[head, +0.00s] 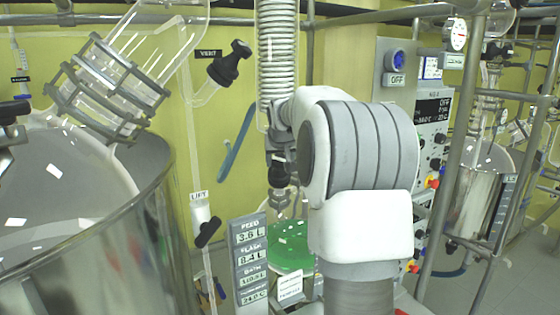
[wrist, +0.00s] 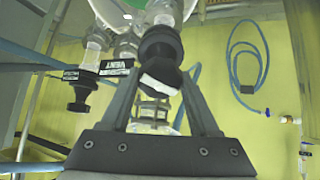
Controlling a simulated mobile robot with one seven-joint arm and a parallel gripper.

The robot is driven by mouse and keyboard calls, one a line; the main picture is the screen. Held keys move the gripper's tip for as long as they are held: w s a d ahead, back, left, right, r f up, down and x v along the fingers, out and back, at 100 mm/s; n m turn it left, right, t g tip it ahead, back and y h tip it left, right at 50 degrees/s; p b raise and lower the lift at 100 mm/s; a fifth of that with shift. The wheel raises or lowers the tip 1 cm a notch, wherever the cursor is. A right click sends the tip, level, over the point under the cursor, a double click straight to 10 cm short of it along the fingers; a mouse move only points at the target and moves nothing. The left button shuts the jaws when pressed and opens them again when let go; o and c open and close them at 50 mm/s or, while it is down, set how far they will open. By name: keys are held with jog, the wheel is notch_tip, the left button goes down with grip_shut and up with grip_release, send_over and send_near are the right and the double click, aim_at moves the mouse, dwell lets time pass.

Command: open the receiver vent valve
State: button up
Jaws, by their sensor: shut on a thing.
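My gripper (wrist: 162,78) is shut on a black valve knob (wrist: 160,46) in the wrist view, with one finger on each side of it. A white patch shows on the knob's near end. A VENT label (wrist: 117,66) is just left of the held knob.
A large steel vessel (head: 140,245) stands at left. A LIFT valve (head: 208,232) and a readout panel (head: 250,255) stand before a green round surface (head: 290,250). Another black knob (wrist: 80,96) is left of my gripper. A blue hose (wrist: 262,60) hangs on the yellow wall.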

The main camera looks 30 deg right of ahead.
jog(key=shift+n, duration=0.4)
